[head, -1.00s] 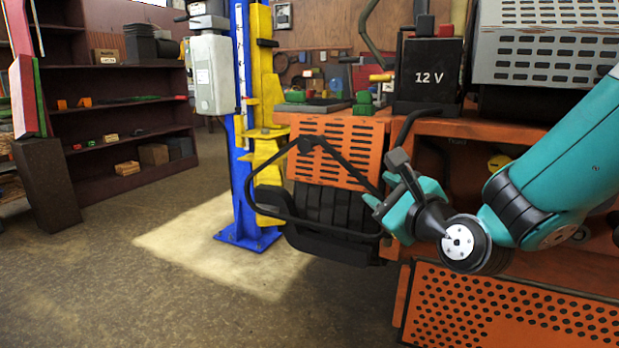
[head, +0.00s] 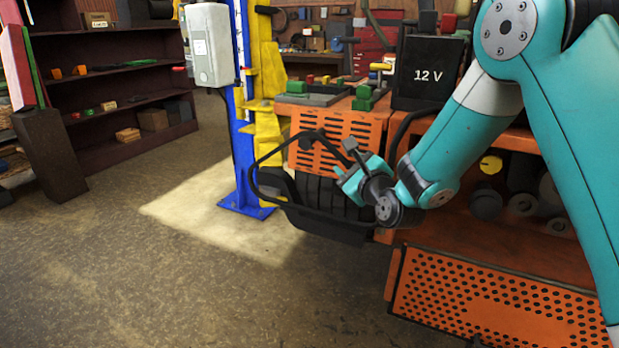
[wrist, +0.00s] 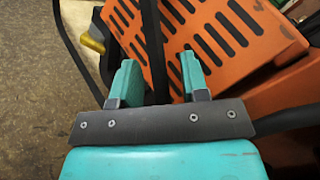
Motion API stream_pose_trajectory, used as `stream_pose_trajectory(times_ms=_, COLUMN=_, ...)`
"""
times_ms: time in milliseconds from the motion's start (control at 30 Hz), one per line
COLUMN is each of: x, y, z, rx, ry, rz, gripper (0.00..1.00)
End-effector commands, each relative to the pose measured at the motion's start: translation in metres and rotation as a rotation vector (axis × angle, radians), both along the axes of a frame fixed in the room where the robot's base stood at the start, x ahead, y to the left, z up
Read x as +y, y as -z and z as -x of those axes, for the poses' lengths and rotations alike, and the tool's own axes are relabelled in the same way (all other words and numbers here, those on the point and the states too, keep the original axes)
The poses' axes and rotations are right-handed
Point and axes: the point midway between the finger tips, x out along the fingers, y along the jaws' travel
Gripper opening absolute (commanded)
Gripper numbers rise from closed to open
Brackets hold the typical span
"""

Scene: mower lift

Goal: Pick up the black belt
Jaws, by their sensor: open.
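A thin black loop (head: 253,186) hangs in front of the mower's orange slotted panel and tyre in the head view. I cannot tell for sure whether it is the belt or part of the mower's frame. My gripper (head: 351,178) is at the loop's right side. In the wrist view my gripper (wrist: 161,78) is open, its two teal fingers apart. A black strip (wrist: 152,40) runs upright between the fingers, nearer the left one. Whether it touches a finger is unclear, and its lower end is hidden behind the gripper's palm.
The orange mower (head: 500,290) fills the right side, with a black 12 V battery (head: 428,74) on top. A blue lift post (head: 240,160) with yellow parts stands left of it. Dark shelves (head: 120,95) stand at the back left. The floor at front left is clear.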

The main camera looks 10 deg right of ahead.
Motion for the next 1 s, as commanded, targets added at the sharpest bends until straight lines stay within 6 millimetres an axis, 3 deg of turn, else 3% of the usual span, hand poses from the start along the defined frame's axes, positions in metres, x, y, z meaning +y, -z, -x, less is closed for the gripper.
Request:
stream_pose_trajectory(times_ms=133, x=0.003, y=0.000, z=-0.012, rx=0.001, ry=0.001, rz=0.000, gripper=0.41)
stream_pose_trajectory(times_ms=367, x=0.002, y=0.001, z=-0.013, rx=0.001, ry=0.001, rz=0.000, gripper=0.39)
stream_pose_trajectory(times_ms=533, x=0.002, y=0.001, z=-0.013, rx=0.001, ry=0.001, rz=0.000, gripper=0.00)
stream_pose_trajectory(times_ms=867, x=0.002, y=-0.001, z=-0.013, rx=-0.001, ry=0.001, rz=0.000, gripper=0.00)
stream_pose_trajectory(times_ms=1000, x=0.003, y=-0.015, z=-0.013, rx=-0.002, ry=-0.001, rz=0.000, gripper=0.00)
